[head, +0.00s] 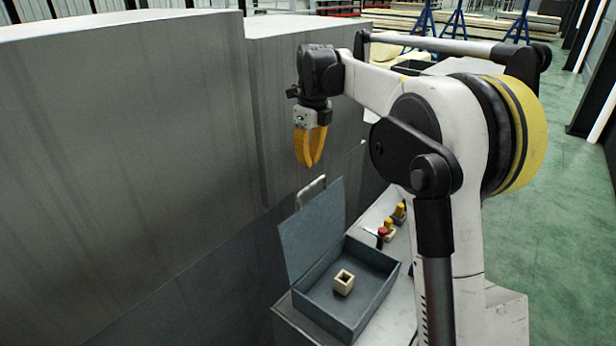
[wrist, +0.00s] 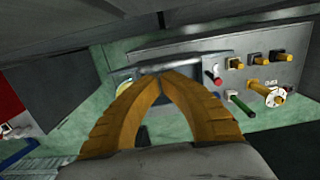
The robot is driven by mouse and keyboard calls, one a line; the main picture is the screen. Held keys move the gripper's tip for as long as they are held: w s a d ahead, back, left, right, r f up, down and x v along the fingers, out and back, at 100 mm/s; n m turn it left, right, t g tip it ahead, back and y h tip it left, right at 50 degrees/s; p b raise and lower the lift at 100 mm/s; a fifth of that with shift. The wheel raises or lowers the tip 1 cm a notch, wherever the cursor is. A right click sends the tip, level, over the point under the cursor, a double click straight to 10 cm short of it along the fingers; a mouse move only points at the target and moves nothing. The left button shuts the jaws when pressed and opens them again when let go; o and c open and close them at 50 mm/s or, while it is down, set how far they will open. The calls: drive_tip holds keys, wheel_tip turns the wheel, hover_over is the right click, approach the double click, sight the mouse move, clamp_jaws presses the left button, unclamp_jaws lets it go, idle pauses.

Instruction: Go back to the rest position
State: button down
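My gripper (head: 310,164) hangs from my raised arm in the upper middle of the head view, with its yellow fingers pointing down. It is in the air beside the large grey metal wall and above the open grey box. In the wrist view my gripper (wrist: 160,76) has its two curved fingers meeting at the tips. Nothing shows between them, so it looks shut and empty.
An open grey box (head: 322,316) with its lid up holds a small square wooden-looking block (head: 343,282). Beside it is a red knob (head: 382,232). The grey wall (head: 130,150) fills the left. Green floor (head: 555,215) is clear at right.

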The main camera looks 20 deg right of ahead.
wheel_tip(320, 180, up, 5)
drive_tip(key=s+a+f+n+t+b, duration=0.1)
drive_tip(key=s+f+n+t+b, duration=0.1)
drive_tip(key=s+f+n+b, duration=0.45)
drive_tip(key=s+a+f+n+t+b, duration=0.1)
drive_tip(key=s+f+n+b, duration=0.25)
drive_tip(key=s+n, duration=0.45)
drive_tip(key=s+a+f+n+t+b, duration=0.1)
drive_tip(key=s+f+n+t+b, duration=0.2)
drive_tip(key=s+f+n+b, duration=0.6)
drive_tip(key=s+f+n, duration=0.5)
drive_tip(key=s+f, duration=0.4)
drive_tip(key=f, duration=0.1)
drive_tip(key=shift+a+f+n+t+b, duration=0.15)
drive_tip(key=shift+f+n+t+b, duration=0.15)
drive_tip(key=shift+f+n, duration=0.05)
